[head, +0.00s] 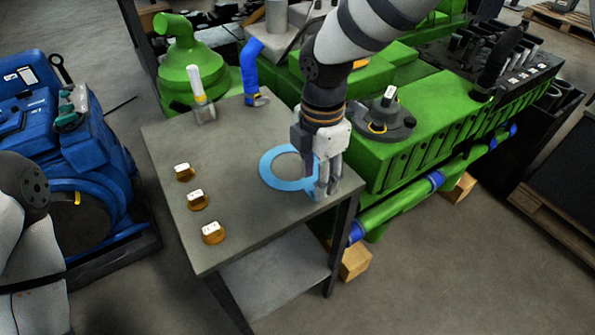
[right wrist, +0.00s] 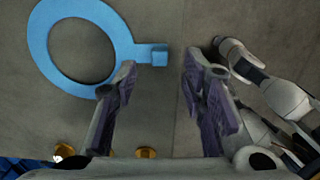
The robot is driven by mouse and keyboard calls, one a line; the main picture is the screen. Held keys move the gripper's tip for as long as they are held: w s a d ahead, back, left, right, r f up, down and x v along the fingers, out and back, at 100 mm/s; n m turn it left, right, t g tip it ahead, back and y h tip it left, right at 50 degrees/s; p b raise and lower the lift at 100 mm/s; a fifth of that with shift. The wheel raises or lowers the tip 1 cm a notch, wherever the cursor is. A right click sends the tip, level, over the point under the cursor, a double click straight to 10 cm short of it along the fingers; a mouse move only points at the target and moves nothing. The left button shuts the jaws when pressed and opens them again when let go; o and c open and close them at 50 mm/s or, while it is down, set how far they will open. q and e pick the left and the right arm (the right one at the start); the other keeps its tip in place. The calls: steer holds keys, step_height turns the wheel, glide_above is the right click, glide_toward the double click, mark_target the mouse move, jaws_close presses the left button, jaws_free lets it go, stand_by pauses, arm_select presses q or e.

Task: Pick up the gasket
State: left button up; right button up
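The gasket (head: 268,172) is a flat light-blue ring with a small tab, lying near the right edge of the grey table (head: 255,225). It also shows in the right wrist view (right wrist: 42,45), its tab pointing right. My right gripper (head: 322,188) points down over the tab side of the ring and hides part of it. In the right wrist view its two fingers (right wrist: 160,75) are spread apart, with the tab end beyond the gap between them. I see no contact with the gasket. Only part of my left arm shows at the head view's left edge; its gripper is out of view.
Three small brass-coloured pieces (head: 197,201) stand on the table's left side. A white-handled tool (head: 199,88) and a blue elbow pipe (head: 251,68) are at the back. A green engine (head: 430,115) is close on the right, a blue machine (head: 90,150) on the left. The table's front is clear.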

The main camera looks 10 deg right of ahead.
step_height(320, 180, down, 4)
steer(key=shift+d+r, duration=0.1)
steer(key=shift+r, duration=0.15)
jaws_close()
